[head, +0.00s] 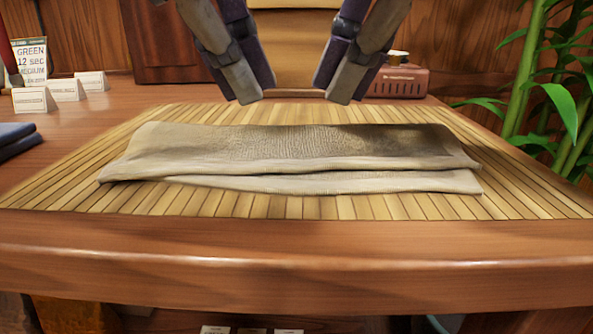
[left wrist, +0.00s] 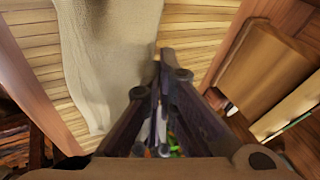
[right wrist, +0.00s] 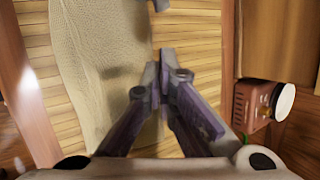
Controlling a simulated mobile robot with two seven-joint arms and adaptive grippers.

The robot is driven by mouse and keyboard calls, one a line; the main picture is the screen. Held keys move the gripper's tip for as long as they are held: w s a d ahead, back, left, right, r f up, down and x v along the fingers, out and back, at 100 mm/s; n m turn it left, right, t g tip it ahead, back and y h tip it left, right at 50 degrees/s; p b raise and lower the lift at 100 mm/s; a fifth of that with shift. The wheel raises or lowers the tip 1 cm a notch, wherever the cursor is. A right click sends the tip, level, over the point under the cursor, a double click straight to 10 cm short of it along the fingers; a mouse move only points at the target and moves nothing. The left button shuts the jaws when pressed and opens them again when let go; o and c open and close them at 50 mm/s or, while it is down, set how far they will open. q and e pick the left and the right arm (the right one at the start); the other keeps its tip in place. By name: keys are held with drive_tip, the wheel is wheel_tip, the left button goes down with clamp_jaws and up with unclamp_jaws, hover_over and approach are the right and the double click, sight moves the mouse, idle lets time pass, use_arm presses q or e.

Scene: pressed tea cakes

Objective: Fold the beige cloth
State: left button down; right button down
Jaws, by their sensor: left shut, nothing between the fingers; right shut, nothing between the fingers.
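The beige cloth (head: 290,150) lies on the slatted bamboo mat (head: 320,207) as a long, low folded strip running left to right. Its near side shows a folded edge above a lower layer that sticks out a little towards the front. It also shows in the left wrist view (left wrist: 105,60) and the right wrist view (right wrist: 90,70). My left gripper (head: 248,100) and right gripper (head: 343,100) are over the far side of the mat, just beyond the cloth's far edge. Both are shut and empty, apart from the cloth.
Folded dark blue cloth (head: 18,138) lies at the left. White cards (head: 66,90) and a sign (head: 28,62) stand at the back left. A reddish box (head: 400,82) stands at the back right, near a green plant (head: 560,100). The near mat strip is clear.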

sight(256, 139)
use_arm(q)
drive_tip(key=shift+r, duration=0.1)
use_arm(e)
drive_tip(key=shift+r, duration=0.1)
